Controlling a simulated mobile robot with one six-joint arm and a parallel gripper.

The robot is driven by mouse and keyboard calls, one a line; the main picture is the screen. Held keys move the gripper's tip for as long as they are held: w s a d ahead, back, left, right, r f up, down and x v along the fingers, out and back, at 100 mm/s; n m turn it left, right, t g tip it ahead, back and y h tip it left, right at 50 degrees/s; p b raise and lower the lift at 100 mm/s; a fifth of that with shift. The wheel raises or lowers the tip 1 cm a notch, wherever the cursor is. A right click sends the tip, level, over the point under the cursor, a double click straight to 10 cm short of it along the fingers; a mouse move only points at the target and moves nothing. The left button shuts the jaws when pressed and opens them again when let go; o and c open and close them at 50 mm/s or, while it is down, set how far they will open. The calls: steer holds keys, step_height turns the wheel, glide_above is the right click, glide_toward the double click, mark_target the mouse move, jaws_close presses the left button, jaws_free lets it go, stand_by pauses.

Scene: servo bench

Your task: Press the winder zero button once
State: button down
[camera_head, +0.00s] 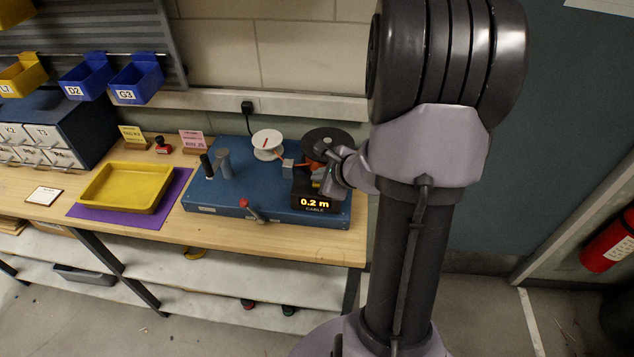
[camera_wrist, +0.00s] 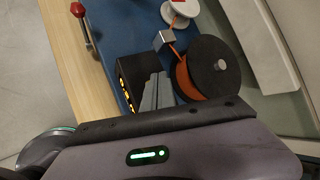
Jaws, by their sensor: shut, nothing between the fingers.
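The winder is a blue bench unit (camera_head: 215,196) with a black counter box (camera_head: 297,188) at its right front. The counter display (camera_head: 314,203) reads 0.2 m above the word CABLE. I cannot make out the zero button in either view; my gripper covers part of the box. My gripper (camera_head: 320,178) is at the top of the counter box. In the wrist view my shut, empty fingers (camera_wrist: 160,78) point over the counter box (camera_wrist: 130,67), beside the dark reel (camera_wrist: 213,68). I cannot tell whether the fingertips touch the box.
A white spool (camera_head: 267,143) and a red-knobbed lever (camera_head: 251,207) are on the blue unit. A yellow tray (camera_head: 125,203) lies on a purple mat (camera_head: 78,211) to the left. Blue bins (camera_head: 137,84) hang above. A red extinguisher (camera_head: 607,243) is at far right.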

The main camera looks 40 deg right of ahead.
steer(key=shift+f, duration=0.2)
stand_by(0.3)
steer(key=shift+r, duration=0.15)
steer(key=shift+r+p, duration=0.35)
steer(key=shift+r, duration=0.35)
step_height(320, 180, up, 5)
steer(key=p, duration=0.4)
steer(key=shift+r, duration=0.1)
stand_by(0.6)
